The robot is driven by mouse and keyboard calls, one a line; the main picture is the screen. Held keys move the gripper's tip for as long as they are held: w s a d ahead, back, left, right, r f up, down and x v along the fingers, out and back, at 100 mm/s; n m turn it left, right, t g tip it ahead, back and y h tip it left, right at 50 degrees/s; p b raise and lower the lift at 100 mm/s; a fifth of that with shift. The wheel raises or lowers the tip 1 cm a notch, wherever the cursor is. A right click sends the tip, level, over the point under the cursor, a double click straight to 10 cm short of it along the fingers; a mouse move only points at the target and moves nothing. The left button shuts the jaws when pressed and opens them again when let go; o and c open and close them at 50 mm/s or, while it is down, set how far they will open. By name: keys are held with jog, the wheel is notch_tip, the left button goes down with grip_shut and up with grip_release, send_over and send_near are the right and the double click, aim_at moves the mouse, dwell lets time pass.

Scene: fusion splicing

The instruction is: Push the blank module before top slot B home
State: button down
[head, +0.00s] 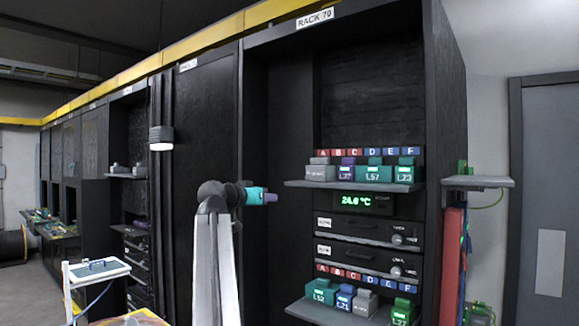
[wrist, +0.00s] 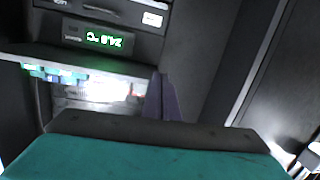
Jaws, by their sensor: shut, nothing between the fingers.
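The grey blank module (head: 320,173) sits at the left end of the top shelf (head: 375,186), below and in front of the red A and B labels (head: 333,153). A purple module marked L37 (head: 347,172) stands just right of it, partly covering what is behind. My gripper (head: 271,197), teal with purple fingers, is shut and empty. It is left of the shelf's left end and slightly lower in the head view, apart from the modules. In the wrist view, which is upside down, the purple fingers (wrist: 163,98) point toward the rack beside the glare-washed modules (wrist: 100,90).
A teal module L57 (head: 373,173) and a green module L23 (head: 404,174) stand further right on the top shelf. A temperature display (head: 362,202) is below it. A lower shelf (head: 330,310) holds more modules. Space left of the top shelf is free.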

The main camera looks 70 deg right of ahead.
jog(key=s+r+m+g+h, duration=0.1)
jog(key=s+r+m+g, duration=0.1)
jog(key=s+r, duration=0.6)
notch_tip(320, 180, up, 3)
jog(key=shift+a+f, duration=0.15)
jog(key=shift+a, duration=0.15)
jog(key=shift+d+f, duration=0.15)
jog(key=shift+d, duration=0.1)
send_near(317, 173)
jog(key=shift+d, duration=1.45)
jog(key=shift+s+b+x, duration=0.2)
jog(key=shift+b+x, duration=0.45)
jog(key=shift+x, duration=2.1)
jog(key=shift+s+b+x, duration=0.2)
jog(key=shift+b+x, duration=0.45)
jog(key=shift+x, duration=2.05)
jog(key=shift+b+v, duration=0.8)
jog(key=shift+v, duration=3.3)
